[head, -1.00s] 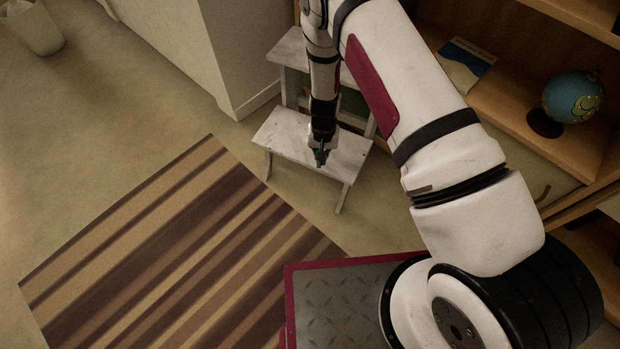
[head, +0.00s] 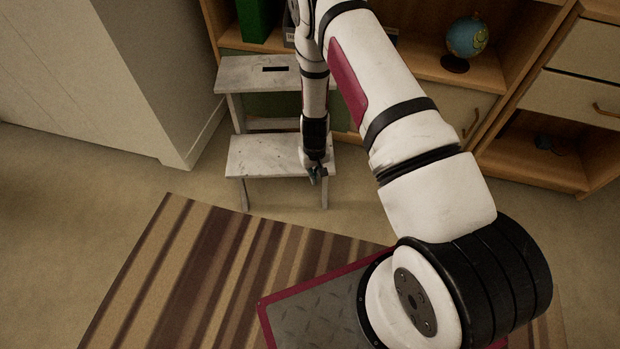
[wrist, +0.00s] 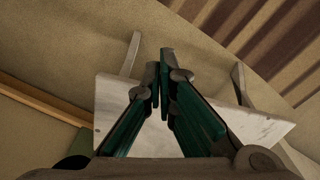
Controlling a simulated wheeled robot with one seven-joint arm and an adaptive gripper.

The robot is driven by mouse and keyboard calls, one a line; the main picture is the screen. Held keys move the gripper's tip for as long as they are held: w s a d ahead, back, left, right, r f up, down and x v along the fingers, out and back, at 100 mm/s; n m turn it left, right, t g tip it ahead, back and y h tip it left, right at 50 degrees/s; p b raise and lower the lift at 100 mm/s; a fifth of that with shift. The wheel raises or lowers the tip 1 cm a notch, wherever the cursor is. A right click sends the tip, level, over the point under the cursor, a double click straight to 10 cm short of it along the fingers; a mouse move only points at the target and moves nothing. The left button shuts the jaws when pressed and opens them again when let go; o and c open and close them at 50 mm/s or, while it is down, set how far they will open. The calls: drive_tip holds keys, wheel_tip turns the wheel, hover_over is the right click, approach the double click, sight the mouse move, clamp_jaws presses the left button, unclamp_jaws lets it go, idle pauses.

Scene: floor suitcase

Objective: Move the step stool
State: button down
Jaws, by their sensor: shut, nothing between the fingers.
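The step stool (head: 268,157) is white and worn, with two steps and a dark slot in its top step. It stands upright on the floor against the shelf unit. My gripper (head: 317,177) is shut and empty, pointing down at the right front part of the lower step. In the wrist view my gripper's fingers (wrist: 161,75) are together over the pale lower step (wrist: 245,125), with two stool legs showing beyond its edge. I cannot tell whether the fingertips touch the step. My arm hides the right part of the top step.
A wooden shelf unit (head: 415,67) stands behind the stool, with a globe (head: 467,38) on it. A pale cabinet (head: 150,60) is at the left. A striped rug (head: 200,265) lies in front. Bare floor (head: 70,190) is open at the left.

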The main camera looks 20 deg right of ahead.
drive_tip(key=w+f+b, duration=0.4)
drive_tip(key=f, duration=0.4)
drive_tip(key=shift+f+b, duration=0.35)
drive_tip(key=shift+d, duration=0.1)
